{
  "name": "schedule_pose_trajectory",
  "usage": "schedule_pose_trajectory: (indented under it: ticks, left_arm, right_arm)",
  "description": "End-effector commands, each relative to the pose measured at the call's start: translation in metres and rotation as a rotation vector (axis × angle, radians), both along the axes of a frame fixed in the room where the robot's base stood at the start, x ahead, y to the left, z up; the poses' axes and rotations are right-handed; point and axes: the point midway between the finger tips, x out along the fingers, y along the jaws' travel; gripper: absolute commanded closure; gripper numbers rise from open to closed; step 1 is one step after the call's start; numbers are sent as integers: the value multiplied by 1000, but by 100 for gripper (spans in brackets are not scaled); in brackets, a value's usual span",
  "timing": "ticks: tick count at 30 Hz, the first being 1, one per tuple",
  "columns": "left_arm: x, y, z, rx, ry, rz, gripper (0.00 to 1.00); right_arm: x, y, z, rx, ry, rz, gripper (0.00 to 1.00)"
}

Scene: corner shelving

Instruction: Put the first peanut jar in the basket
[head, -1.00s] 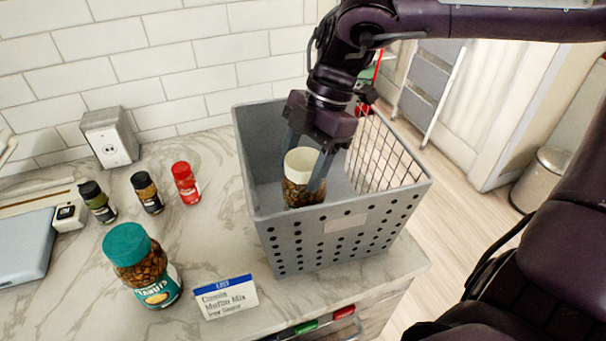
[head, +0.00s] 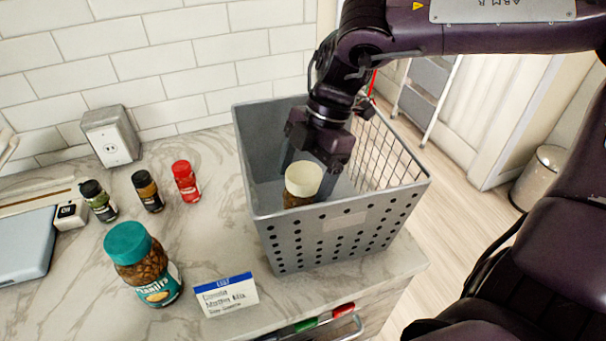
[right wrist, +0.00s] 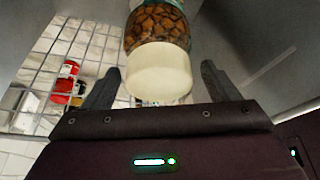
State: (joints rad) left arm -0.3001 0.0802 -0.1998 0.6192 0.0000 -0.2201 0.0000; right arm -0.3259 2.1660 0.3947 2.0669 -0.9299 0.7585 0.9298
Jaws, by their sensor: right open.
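A peanut jar with a cream lid (head: 303,179) is inside the grey basket (head: 345,240), its lower part hidden by the basket's front wall. In the right wrist view, the cream-lidded jar (right wrist: 158,70) shows its lid and brown nuts between my fingers, with a gap on each side. My right gripper (head: 310,168) is open, reaching down into the basket at the jar; its fingertips are partly hidden in the head view. A second peanut jar with a teal lid (head: 143,265) stands on the counter left of the basket. My left gripper is not in view.
Small jars with a red (head: 186,181), a black (head: 148,191) and another black lid (head: 98,201) stand at the back left. A label card (head: 227,294) stands before the basket. A grey outlet box (head: 110,137) is by the wall. Marble counter between them is clear.

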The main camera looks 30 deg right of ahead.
Motion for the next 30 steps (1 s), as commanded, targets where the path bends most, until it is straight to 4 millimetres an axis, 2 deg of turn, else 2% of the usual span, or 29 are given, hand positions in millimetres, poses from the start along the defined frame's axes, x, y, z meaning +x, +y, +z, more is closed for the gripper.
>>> schedule_pose_trajectory:
  ticks: [5, 12, 18, 23, 30]
  left_arm:
    - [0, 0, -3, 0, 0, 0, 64]
    - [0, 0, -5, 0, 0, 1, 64]
    - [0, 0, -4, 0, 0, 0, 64]
    - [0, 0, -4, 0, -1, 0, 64]
    - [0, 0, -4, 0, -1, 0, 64]
  right_arm:
    - [2, -10, 23, -2, -8, -3, 19]
    - [3, -30, 71, -4, -5, -4, 19]
    - [3, -41, 100, -3, -3, -1, 19]
    - [3, -45, 108, 0, -1, -1, 19]
    - [3, -45, 109, 0, -1, 0, 19]
